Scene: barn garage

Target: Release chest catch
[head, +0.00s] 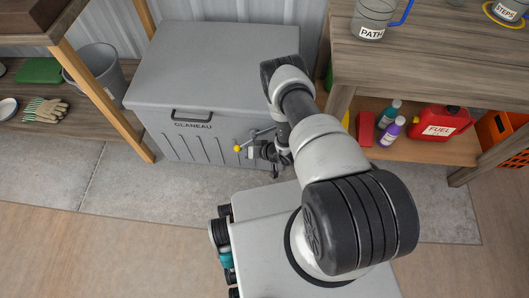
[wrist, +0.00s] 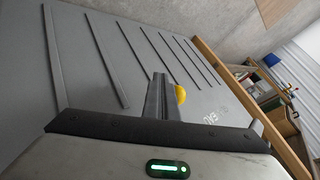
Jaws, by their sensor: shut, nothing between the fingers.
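The grey chest (head: 215,75) stands against the wall with its lid down, a black handle (head: 192,115) and lettering on its front. It also fills much of the wrist view (wrist: 85,75). The catch is a thin metal lever with a yellow knob (head: 237,149) at the chest's front right. The yellow knob (wrist: 181,94) shows just right of my fingers in the wrist view; whether they touch it, I cannot tell. My gripper (wrist: 159,78) is shut and empty. In the head view my gripper (head: 258,152) is low by the chest front, partly hidden by my arm.
A wooden workbench (head: 430,60) stands to the right, with a red fuel can (head: 437,122) and bottles on its lower shelf. A wooden rack (head: 95,92) with a grey bucket (head: 98,70) and gloves (head: 46,110) is at the left. The floor before the chest's left side is clear.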

